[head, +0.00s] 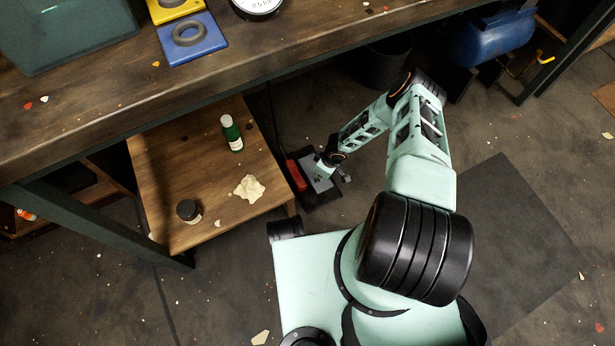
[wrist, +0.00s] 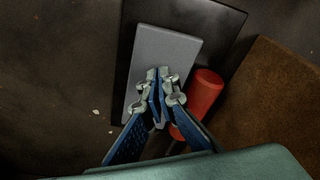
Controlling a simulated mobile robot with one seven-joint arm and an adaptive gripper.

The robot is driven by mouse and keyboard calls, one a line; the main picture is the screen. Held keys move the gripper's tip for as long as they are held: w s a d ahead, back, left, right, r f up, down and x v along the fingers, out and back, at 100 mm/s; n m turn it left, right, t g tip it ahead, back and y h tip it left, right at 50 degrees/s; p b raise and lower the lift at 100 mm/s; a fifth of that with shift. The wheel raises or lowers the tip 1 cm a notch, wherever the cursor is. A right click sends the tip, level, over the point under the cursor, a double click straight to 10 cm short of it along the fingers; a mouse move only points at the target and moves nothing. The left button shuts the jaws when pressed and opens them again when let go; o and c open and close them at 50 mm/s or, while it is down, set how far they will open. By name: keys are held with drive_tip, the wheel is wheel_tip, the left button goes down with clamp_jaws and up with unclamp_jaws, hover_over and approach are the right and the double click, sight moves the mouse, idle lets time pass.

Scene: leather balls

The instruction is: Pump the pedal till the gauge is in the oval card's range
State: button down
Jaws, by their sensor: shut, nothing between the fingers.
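The pedal is a grey rectangular plate (head: 322,184) on a black base on the floor, beside the low wooden shelf. It fills the upper middle of the wrist view (wrist: 170,45). My gripper (wrist: 160,76) is shut and empty, with its fingertips over the pedal plate. I cannot tell whether they touch it. In the head view my gripper (head: 321,176) points down at the pedal and hides part of it. A round white dial, likely the gauge (head: 257,5), is cut off by the top edge, so I cannot see its needle. No oval card is visible.
A red cylinder (head: 296,175) lies along the pedal's left side in the head view. The low shelf (head: 165,180) holds a green bottle (head: 231,132), a dark jar (head: 188,210) and a pale scrap (head: 249,188). The workbench (head: 290,60) overhangs behind.

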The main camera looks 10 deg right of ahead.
drive_tip(key=shift+w+a+r, duration=0.15)
drive_tip(key=shift+w+r, duration=0.05)
drive_tip(key=shift+w, duration=0.1)
wheel_tip(320, 180, up, 4)
drive_tip(key=p, duration=0.5)
drive_tip(key=shift+s+r, duration=0.15)
drive_tip(key=shift+r, duration=0.1)
drive_tip(key=shift+f, duration=0.15)
